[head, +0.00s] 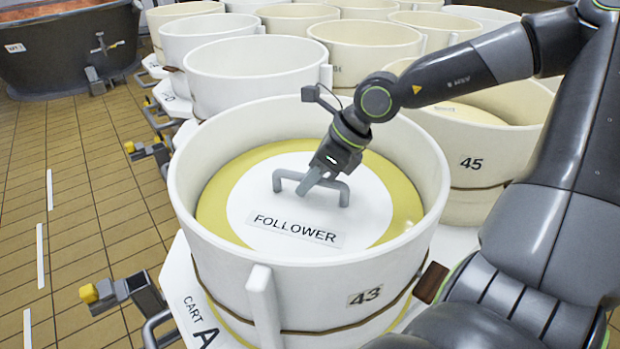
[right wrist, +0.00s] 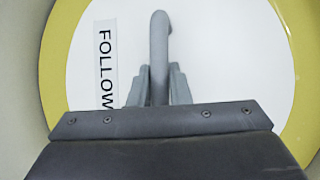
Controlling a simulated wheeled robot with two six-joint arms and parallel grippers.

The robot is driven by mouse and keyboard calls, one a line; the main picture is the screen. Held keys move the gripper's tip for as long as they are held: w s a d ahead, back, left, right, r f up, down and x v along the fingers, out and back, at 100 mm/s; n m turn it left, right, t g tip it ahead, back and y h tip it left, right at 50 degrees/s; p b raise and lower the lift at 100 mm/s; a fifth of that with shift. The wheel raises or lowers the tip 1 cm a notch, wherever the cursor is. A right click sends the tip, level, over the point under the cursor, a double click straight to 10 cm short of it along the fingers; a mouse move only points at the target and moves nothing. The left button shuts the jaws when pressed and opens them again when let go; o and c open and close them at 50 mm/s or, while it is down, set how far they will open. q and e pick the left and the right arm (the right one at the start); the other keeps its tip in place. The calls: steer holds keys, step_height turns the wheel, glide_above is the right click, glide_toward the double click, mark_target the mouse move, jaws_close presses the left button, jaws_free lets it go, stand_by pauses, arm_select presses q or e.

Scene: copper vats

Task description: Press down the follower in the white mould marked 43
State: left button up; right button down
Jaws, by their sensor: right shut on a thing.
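The white mould marked 43 (head: 310,262) stands on a white cart in front of me. Inside it lies the follower (head: 258,210), a white disc with a yellow ring around it, a "FOLLOWER" label and a grey bar handle. The disc sits below the mould's rim and looks level. My right gripper (head: 308,182) reaches down into the mould and is shut on the grey handle. In the right wrist view the handle (right wrist: 158,45) passes between the two fingers (right wrist: 159,85). My left gripper is not in view.
The mould marked 45 (head: 475,190) stands close behind at the right, and several more white moulds crowd the back. A copper vat (head: 60,55) is at the far left. The tiled floor (head: 70,200) on the left is clear.

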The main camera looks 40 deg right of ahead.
steer(key=shift+s+f, duration=0.2)
stand_by(0.6)
steer(key=c, duration=1.3)
jaws_free()
steer(key=shift+w, duration=0.15)
steer(key=shift+r, duration=0.15)
